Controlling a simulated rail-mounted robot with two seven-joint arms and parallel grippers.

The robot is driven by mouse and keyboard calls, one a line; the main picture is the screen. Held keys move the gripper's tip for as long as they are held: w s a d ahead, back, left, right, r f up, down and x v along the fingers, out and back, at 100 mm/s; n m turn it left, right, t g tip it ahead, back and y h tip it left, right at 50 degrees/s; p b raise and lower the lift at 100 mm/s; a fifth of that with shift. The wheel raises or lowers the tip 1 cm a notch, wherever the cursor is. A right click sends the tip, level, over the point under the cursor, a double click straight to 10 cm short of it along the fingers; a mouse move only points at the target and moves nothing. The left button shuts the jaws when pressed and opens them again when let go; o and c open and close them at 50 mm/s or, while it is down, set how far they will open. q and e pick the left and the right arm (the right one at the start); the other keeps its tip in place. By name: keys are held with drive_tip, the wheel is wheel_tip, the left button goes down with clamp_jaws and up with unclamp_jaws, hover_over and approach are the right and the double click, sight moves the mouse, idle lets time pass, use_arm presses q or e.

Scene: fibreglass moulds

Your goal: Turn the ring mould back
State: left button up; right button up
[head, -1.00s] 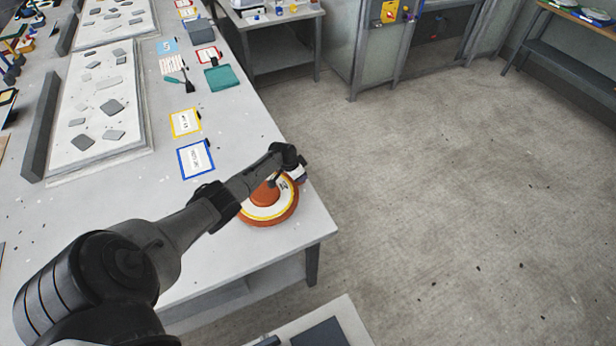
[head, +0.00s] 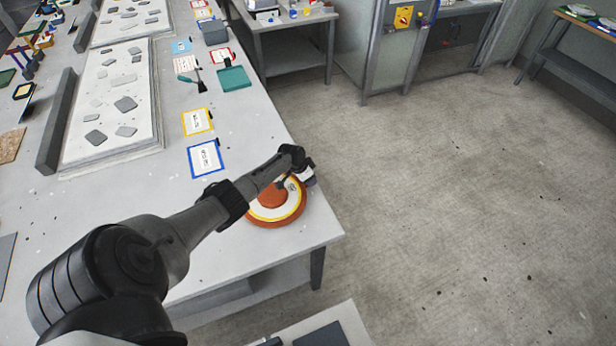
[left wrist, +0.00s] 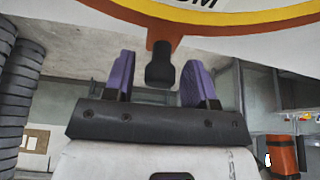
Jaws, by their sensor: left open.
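The ring mould (head: 262,216) is a round orange piece with a white and yellow band, lying on the near right corner of the long table. In the left wrist view its curved edge (left wrist: 255,20) crosses the top, with an orange tab ending in a dark knob (left wrist: 160,72). My left gripper (head: 308,178) is at the mould's right side in the head view. In the left wrist view the purple fingers (left wrist: 158,85) are open, one on each side of the knob, with gaps visible. My arm hides part of the mould. My right gripper is not in view.
A blue-framed card (head: 205,158) and a yellow-framed card (head: 197,122) lie behind the mould. A teal tray (head: 234,78) and a long board with grey pieces (head: 75,160) are farther back. The table edge (head: 343,236) is close to the mould; open floor lies beyond.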

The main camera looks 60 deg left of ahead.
use_arm(q)
drive_tip(key=shift+s+r, duration=0.15)
drive_tip(key=shift+r, duration=0.2)
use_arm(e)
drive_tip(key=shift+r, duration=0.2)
use_arm(q)
drive_tip(key=p+v, duration=0.3)
drive_tip(key=v, duration=1)
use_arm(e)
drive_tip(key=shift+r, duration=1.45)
